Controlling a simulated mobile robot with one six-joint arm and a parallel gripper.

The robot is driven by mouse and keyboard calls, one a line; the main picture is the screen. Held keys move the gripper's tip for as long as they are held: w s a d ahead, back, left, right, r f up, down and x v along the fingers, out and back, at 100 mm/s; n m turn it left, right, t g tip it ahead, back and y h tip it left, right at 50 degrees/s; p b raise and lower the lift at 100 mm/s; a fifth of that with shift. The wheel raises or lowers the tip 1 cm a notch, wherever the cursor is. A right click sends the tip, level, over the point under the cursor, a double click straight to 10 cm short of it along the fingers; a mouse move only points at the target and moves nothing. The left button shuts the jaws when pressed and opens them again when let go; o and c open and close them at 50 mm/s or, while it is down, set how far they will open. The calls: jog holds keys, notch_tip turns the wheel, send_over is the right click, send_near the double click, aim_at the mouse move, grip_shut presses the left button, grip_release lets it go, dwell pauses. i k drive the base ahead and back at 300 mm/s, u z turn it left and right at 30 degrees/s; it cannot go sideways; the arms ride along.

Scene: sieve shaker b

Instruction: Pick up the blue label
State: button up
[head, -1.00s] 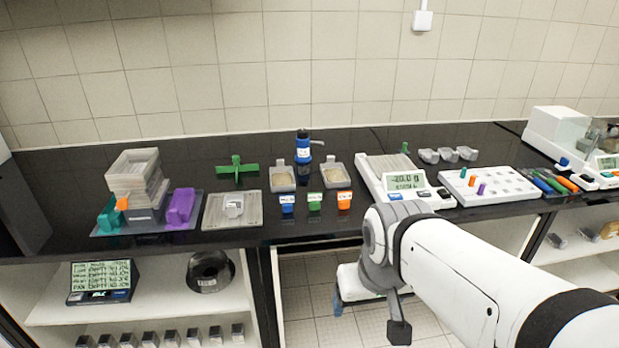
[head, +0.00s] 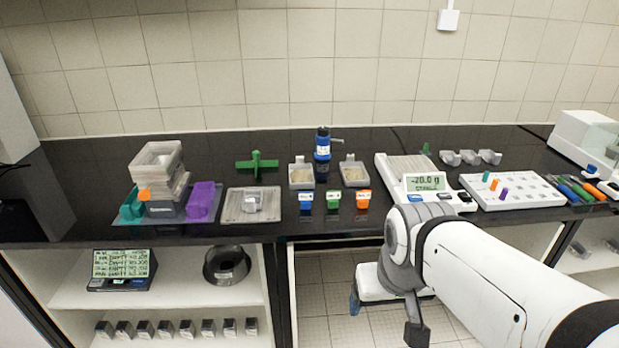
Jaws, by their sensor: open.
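The blue label (head: 305,199), a small blue block with a white written face, stands at the front edge of the black counter. It is the left one of a row with a green label (head: 333,199) and an orange label (head: 363,199). My gripper (head: 386,315) is at the lower middle right, in front of the counter and below its top. It lies to the right of the blue label and well apart from it. Its jaws are open and nothing shows between them. My wrist partly hides the gripper.
Two pans of grain (head: 302,176) and a blue bottle (head: 322,145) stand behind the labels. A grey plate (head: 234,206) and a sieve stack (head: 160,175) are to the left. A balance (head: 425,182) and a white peg board (head: 513,190) are to the right.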

aim_at(304, 197)
jog(key=u, duration=0.45)
jog(key=i, duration=1.25)
jog(key=z, duration=0.95)
